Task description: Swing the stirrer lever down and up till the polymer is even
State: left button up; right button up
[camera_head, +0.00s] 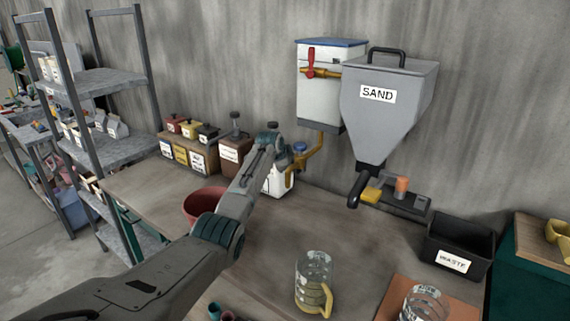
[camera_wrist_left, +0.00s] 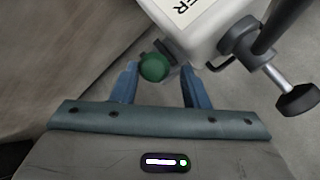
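A white box with a label ending in "ER" (camera_wrist_left: 205,22) fills the top of the left wrist view; the rest of its label is cut off. A round green knob (camera_wrist_left: 153,67) on a dark fitting sticks out from the box. My left gripper (camera_wrist_left: 160,66) is open, with one blue finger on either side of the knob. A gap shows on the knob's right; contact on its left is unclear. In the head view, my left arm partly hides a white container (camera_head: 278,183) on the bench, and my fingers cannot be made out. My right gripper is not in view.
A black rod and round-ended screw (camera_wrist_left: 297,98) stand close right of the box. In the head view, a red bowl (camera_head: 203,204) sits beside my arm. A sand hopper (camera_head: 388,105) hangs on the right, and a glass jug (camera_head: 313,275) stands in front.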

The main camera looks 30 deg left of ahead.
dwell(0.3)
pick_arm(q)
jog(key=shift+s, duration=0.1)
jog(key=shift+s+r, duration=0.15)
jog(key=shift+s, duration=0.05)
jog(key=b+v, duration=0.3)
jog(key=v, duration=0.7)
dwell(0.3)
